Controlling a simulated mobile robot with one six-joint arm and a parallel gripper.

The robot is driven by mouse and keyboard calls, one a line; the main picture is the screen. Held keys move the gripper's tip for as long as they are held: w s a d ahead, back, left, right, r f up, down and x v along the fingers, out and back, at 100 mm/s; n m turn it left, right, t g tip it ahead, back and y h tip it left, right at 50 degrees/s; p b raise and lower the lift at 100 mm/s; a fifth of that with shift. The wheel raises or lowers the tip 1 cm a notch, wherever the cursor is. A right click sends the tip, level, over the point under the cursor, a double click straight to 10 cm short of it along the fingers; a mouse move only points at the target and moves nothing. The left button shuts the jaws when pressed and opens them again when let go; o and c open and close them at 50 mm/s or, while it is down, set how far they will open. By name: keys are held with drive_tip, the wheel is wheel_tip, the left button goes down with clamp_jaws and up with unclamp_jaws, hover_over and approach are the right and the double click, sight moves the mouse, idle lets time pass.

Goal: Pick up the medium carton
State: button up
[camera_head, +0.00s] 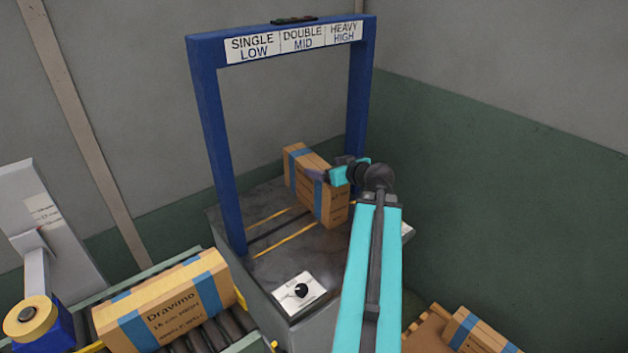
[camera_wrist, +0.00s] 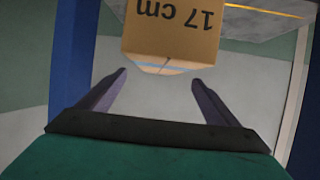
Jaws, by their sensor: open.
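A brown carton with blue tape (camera_head: 328,206) stands on the dark table under the blue frame. In the wrist view its near end (camera_wrist: 170,35) shows "17 cm" upside down. My gripper (camera_wrist: 159,78) is open and empty, with the carton's end ahead of and partly between the fingertips; I cannot tell whether they touch it. In the head view my gripper (camera_head: 316,176) is at the carton's upper side and hides part of it. A second taped carton, marked "Dravimo" (camera_head: 180,312), lies on the roller conveyor. I cannot tell which carton is the medium one.
The blue frame (camera_head: 215,150) carries a sign (camera_head: 295,42) reading single low, double mid, heavy high. A black knob (camera_head: 301,290) sits on the table's front corner. More cartons (camera_head: 480,335) stand at lower right. A yellow-topped roll device (camera_head: 30,318) is at left.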

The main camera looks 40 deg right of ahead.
sight(315, 164)
drive_tip(key=shift+x, duration=1.5)
drive_tip(key=shift+p+x, duration=1.2)
drive_tip(key=shift+x, duration=1.35)
clamp_jaws()
